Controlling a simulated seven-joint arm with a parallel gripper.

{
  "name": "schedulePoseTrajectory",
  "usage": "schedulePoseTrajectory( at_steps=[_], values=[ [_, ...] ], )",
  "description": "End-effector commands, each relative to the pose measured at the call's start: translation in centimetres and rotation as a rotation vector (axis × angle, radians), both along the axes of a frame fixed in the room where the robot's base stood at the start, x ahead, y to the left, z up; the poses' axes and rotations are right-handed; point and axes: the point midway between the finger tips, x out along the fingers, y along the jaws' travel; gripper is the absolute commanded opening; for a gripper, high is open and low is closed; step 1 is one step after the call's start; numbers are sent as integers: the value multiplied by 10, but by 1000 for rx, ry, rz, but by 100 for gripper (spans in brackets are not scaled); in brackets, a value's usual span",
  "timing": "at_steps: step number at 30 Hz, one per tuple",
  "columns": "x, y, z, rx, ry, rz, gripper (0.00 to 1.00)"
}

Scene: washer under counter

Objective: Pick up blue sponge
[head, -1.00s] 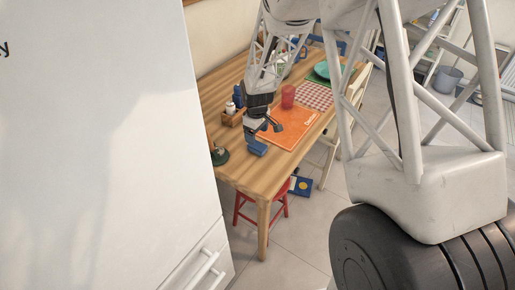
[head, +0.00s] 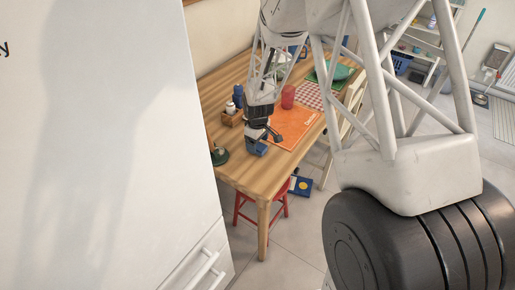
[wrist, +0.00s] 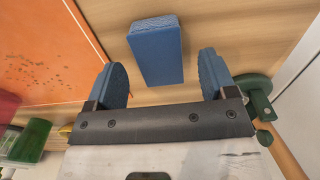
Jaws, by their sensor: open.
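The blue sponge (wrist: 157,55) is a small block on the wooden table, close to the orange placemat. In the head view the sponge (head: 256,149) sits near the table's left front part, directly below my gripper (head: 261,138). In the wrist view my gripper (wrist: 164,76) is open with its two blue-padded fingers spread. The sponge lies between and ahead of the fingertips, with no visible contact. Nothing is held.
The orange placemat (head: 292,126) lies beside the sponge. A red cup (head: 288,97), a wooden caddy (head: 231,118) and a dark green object (head: 219,156) stand on the table (head: 235,170). A white cabinet (head: 95,140) blocks the left. A red stool (head: 262,203) is below.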

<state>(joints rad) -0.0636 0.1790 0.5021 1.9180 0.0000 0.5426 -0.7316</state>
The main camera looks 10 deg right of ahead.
Motion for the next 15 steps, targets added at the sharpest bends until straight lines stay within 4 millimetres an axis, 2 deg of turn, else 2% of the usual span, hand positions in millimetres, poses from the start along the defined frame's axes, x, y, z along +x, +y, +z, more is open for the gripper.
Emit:
schedulePoseTrajectory(
  at_steps=[6, 15],
  values=[
    [0, 0, -20, 0, 0, 0, 78],
    [0, 0, -24, 0, 0, 0, 78]
  ],
)
